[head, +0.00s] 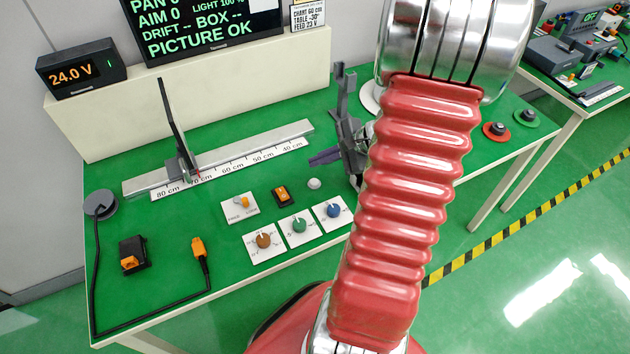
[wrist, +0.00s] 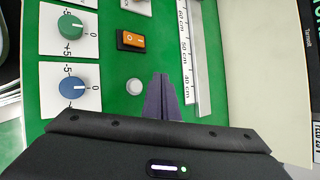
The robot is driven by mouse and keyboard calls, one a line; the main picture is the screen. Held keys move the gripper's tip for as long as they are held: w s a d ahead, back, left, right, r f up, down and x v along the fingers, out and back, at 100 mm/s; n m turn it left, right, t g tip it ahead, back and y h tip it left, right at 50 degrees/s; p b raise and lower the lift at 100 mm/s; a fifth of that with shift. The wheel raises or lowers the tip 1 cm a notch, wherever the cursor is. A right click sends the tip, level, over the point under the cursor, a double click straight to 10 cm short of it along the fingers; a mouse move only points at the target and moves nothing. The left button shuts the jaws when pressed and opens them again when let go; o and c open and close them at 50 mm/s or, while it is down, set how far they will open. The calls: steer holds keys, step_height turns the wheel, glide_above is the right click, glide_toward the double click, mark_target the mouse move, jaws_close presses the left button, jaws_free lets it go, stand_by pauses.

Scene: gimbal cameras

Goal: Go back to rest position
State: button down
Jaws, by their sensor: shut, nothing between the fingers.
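My gripper (head: 325,156) shows in the head view as small purple-grey fingers beside my red arm. In the wrist view the fingers (wrist: 162,98) are together, with nothing between them. They hang over the green table (head: 150,215), near the 40 cm end of the scale rail (head: 285,132). A round white button (head: 314,184) sits just below the fingers in the head view, and it also shows in the wrist view (wrist: 134,87). My arm covers part of the table's right side in the head view.
An orange rocker switch (head: 282,195), brown (head: 264,240), green (head: 299,225) and blue (head: 334,210) knobs stand nearby. A dark upright (head: 178,130) stands on the rail. A cable with an orange plug (head: 200,250) lies at left.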

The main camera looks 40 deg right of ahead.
stand_by(0.4)
steer(key=s+a+r+n+g, duration=0.3)
steer(key=s+a+n+g, duration=0.2)
steer(key=s+a+n, duration=0.4)
steer(key=a+r+n+t+h, duration=0.2)
steer(key=a+r+n+h, duration=0.1)
steer(key=a+r+n, duration=1)
steer(key=a+r, duration=0.3)
steer(key=a, duration=0.2)
steer(key=shift+a+r+h, duration=0.2)
steer(key=shift+a+h, duration=0.15)
steer(key=shift+h, duration=0.05)
stand_by(4.5)
